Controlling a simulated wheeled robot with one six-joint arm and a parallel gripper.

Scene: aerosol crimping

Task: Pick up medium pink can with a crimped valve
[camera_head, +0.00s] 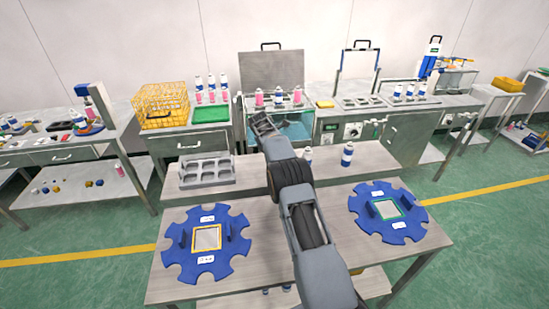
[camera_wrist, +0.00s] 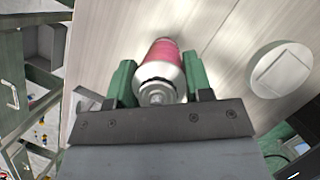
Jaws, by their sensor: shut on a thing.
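In the wrist view, my gripper (camera_wrist: 159,78) has its two green fingers on either side of a pink can (camera_wrist: 163,52) and is shut on it. The can has a white shoulder and a pale valve top facing the camera; whether the valve is crimped is too small to tell. In the head view, my gripper (camera_head: 263,125) is at the front of the steel basin, and the held can is hidden. Other pink cans stand by the basin's back, one on the left (camera_head: 259,98) and one on the right (camera_head: 297,96).
An open-lidded steel basin (camera_head: 240,125) stands behind my arm. A yellow wire basket (camera_head: 162,102), a green tray (camera_head: 210,114) and a grey holder (camera_head: 207,182) are on the left. Blue-and-white cans (camera_head: 347,154) stand right of my arm. Blue notched discs (camera_head: 180,262) lie on the near table.

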